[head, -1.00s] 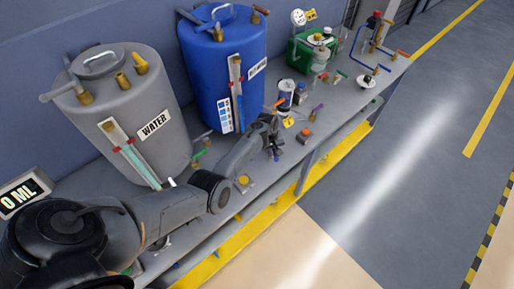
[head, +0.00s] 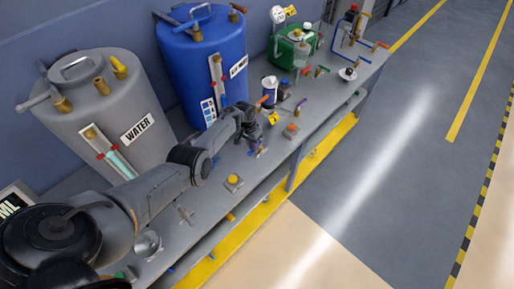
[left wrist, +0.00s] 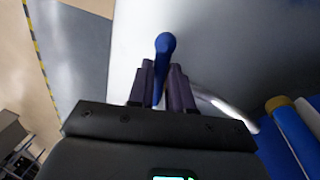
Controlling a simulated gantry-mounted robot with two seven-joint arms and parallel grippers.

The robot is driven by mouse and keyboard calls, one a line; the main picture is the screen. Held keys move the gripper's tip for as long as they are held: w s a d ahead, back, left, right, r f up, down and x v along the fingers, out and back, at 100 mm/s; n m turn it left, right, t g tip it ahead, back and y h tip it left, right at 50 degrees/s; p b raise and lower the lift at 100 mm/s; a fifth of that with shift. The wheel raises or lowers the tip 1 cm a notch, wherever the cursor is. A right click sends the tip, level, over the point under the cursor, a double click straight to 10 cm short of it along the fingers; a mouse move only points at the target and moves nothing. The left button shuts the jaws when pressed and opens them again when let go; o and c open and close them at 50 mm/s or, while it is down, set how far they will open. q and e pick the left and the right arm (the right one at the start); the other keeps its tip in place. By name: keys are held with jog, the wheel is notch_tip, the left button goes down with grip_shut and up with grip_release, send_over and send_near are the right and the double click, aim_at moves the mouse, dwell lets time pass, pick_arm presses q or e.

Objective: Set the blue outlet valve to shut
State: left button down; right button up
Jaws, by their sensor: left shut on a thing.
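My left gripper (head: 257,147) is beside the bench front, below and right of the blue tank (head: 203,65). In the left wrist view my left gripper (left wrist: 163,80) has its dark fingers closed around a blue valve handle (left wrist: 165,43), whose rounded end sticks out past the fingertips. In the head view the gripper hides most of this handle and the valve body, so I cannot tell its exact angle there. My right gripper is not in view.
A grey water tank (head: 112,105) stands left of the blue tank.

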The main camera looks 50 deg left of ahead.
pick_arm(q)
jog(key=shift+a+f+m+b, duration=0.1)
jog(key=shift+a+m+b, duration=0.25)
jog(key=shift+m, duration=0.35)
jog(key=c, duration=1)
grip_release()
jog(key=shift+c, duration=0.2)
notch_tip(320, 180, up, 11)
jog(key=a+p, duration=0.2)
jog(key=p, duration=0.2)
jog(key=shift+f, duration=0.15)
